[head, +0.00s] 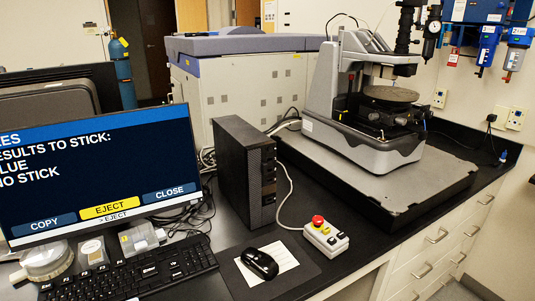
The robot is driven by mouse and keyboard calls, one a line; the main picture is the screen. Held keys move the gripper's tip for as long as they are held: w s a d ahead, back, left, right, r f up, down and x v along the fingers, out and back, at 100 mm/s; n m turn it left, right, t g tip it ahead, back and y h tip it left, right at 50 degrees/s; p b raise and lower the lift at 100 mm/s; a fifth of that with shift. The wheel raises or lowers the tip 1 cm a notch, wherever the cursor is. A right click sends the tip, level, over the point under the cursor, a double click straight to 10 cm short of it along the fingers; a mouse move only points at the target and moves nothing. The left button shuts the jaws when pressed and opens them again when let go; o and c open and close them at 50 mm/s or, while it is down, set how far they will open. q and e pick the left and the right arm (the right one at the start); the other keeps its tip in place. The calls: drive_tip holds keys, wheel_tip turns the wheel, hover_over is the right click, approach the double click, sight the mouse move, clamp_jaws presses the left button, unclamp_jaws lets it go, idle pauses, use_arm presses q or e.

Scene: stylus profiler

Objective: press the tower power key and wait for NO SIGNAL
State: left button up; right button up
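The black computer tower (246,172) stands upright on the dark bench in the middle of the head view. Its narrow front face (268,180) is turned to the right, but a power key on it is too small to make out. The monitor (100,172) at left is lit and shows a dialog about results to stick, with COPY, EJECT and CLOSE buttons. EJECT is highlighted yellow. The words NO SIGNAL do not show. Neither of my grippers is in view.
A control box (326,240) with a red button sits right of the tower, its cable running behind. A mouse (260,263) lies on a pad in front. The keyboard (135,275) is below the monitor. The stylus profiler (365,100) stands on a dark slab at right.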

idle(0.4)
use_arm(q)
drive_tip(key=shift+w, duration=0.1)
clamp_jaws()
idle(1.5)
